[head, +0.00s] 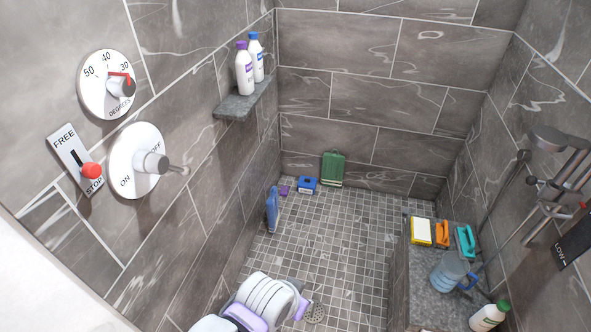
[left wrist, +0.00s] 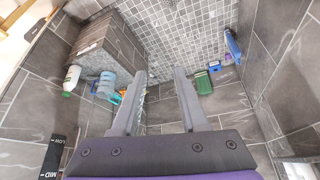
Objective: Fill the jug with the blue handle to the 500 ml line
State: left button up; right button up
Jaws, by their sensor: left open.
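The jug (head: 449,272), clear bluish with a blue handle (head: 470,283), stands on the stone bench at right; the left wrist view also shows it (left wrist: 107,85). Its line and any water in it are too small to make out. The shower head (head: 548,139) is on the right wall. On the left wall are an ON/OFF valve (head: 150,163), a temperature dial (head: 121,86) with its red pointer near 30, and a FREE/STOP slider (head: 90,170) with its red knob near STOP. My left gripper (left wrist: 160,74) is open and empty, away from the jug. My right gripper is not visible.
The bench (head: 425,297) also holds yellow, orange and teal items and a green-capped bottle (head: 489,316). Two bottles stand on a wall shelf (head: 241,101). A green container (head: 333,169) and blue items lie by the walls. The middle of the tiled floor (head: 345,235) is clear.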

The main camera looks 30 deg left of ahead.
pick_arm(q)
jog(key=w+a+m+g+y+b, duration=0.1)
jog(key=a+m+y, duration=0.15)
jog(key=a, duration=0.45)
jog(key=m+g+y+b, duration=0.45)
jog(key=m+y, duration=0.35)
jog(key=y, duration=0.8)
send_near(177, 170)
jog(key=shift+t+h, duration=0.25)
jog(key=shift+t, duration=0.1)
jog(key=a, duration=1)
jog(key=shift+a+r, duration=0.2)
jog(key=shift+a, duration=0.1)
grip_shut()
